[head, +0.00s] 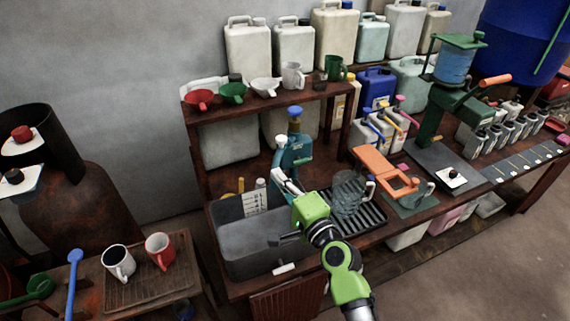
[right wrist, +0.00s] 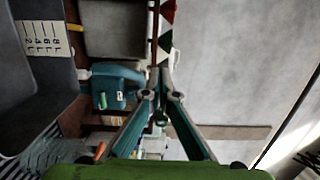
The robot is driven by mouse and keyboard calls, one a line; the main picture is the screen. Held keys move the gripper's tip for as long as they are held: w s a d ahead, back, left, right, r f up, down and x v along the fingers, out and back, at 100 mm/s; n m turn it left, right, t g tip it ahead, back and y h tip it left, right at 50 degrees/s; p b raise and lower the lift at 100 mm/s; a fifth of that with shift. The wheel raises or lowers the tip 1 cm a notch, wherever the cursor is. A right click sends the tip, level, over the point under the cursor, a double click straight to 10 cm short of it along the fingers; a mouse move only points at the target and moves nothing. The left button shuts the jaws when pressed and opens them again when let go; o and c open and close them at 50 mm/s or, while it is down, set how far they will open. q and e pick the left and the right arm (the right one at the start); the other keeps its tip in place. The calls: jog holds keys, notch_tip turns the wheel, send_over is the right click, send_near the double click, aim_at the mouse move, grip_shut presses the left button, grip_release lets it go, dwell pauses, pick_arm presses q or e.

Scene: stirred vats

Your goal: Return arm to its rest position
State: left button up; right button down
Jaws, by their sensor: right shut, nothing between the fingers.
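My right gripper (head: 279,150) is shut and empty, held above the back edge of the grey basin (head: 237,262) on the bench. Its green body and lime-green arm come in from the lower right. In the right wrist view its two teal fingers (right wrist: 164,78) meet at their tips with nothing between them. A teal jug with a blue cap (head: 297,150) stands just to the right of the fingertips; it also shows in the right wrist view (right wrist: 118,85). Contact with it cannot be told. My left gripper is not in view.
A clear pitcher (head: 349,192) stands on a black drip rack right of my gripper. An orange clamp (head: 383,172) and a green press (head: 436,112) are further right. A shelf (head: 262,101) with cups stands behind. Two mugs (head: 118,262) sit on a wooden tray at left.

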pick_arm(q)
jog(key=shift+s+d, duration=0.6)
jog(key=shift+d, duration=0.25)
pick_arm(e)
jog(key=shift+a+f, duration=0.1)
jog(key=shift+a, duration=0.15)
jog(key=shift+s+d, duration=0.1)
jog(key=shift+s, duration=0.05)
